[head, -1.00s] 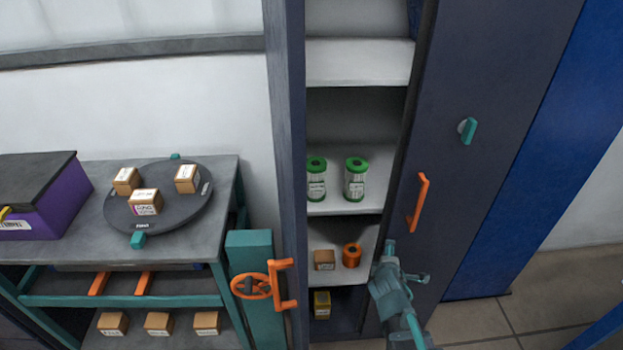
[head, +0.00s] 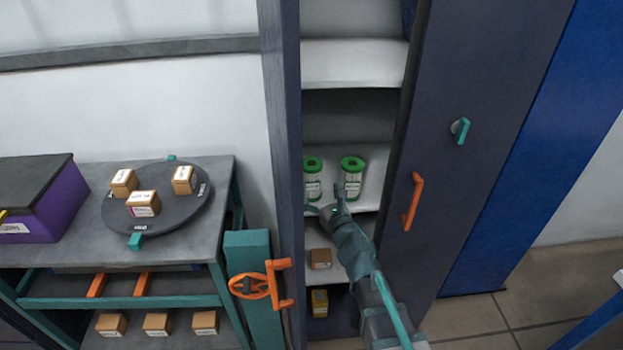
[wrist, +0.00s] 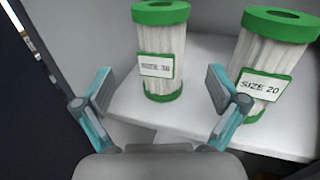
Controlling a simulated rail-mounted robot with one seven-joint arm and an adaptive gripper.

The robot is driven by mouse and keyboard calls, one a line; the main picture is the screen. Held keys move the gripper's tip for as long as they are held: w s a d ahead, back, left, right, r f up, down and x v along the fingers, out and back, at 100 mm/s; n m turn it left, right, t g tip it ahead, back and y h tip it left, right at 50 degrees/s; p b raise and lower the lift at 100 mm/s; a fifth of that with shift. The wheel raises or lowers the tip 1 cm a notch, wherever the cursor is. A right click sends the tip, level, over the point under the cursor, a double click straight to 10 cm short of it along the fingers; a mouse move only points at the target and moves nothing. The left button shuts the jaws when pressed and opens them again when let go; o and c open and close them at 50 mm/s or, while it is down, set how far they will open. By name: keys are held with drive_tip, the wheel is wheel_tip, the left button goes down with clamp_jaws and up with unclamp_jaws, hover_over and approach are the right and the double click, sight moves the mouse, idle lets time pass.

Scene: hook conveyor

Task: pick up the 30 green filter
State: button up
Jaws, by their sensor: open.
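Two green-capped filters stand upright side by side on a cabinet shelf. The left filter (wrist: 160,50) bears a label that seems to read SIZE 30 in the wrist view; it also shows in the head view (head: 312,178). The right filter (wrist: 268,60) is labelled SIZE 20; it also shows in the head view (head: 352,177). My gripper (wrist: 157,90) is open and empty, its fingers spread in front of the left filter and not touching it. In the head view my gripper (head: 331,202) is at the shelf's front edge, hiding part of it.
The cabinet's left panel (head: 282,150) and open door (head: 430,120) flank the shelf (wrist: 190,118). A lower shelf holds a small box (head: 320,258), with a yellow box (head: 320,302) below. A turntable (head: 185,215) with boxes stands on the left table.

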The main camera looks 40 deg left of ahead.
sight(316, 183)
drive_tip(key=shift+x, duration=1.05)
drive_tip(key=p+x, duration=0.2)
drive_tip(key=x, duration=0.2)
drive_tip(key=shift+w+d+r, duration=0.15)
drive_tip(key=shift+r, duration=0.05)
drive_tip(key=shift+w+a+f+p, duration=0.15)
drive_tip(key=shift+w+a+p, duration=0.2)
drive_tip(key=shift+a, duration=0.2)
drive_tip(key=c, duration=1.4)
drive_tip(key=shift+c, duration=0.2)
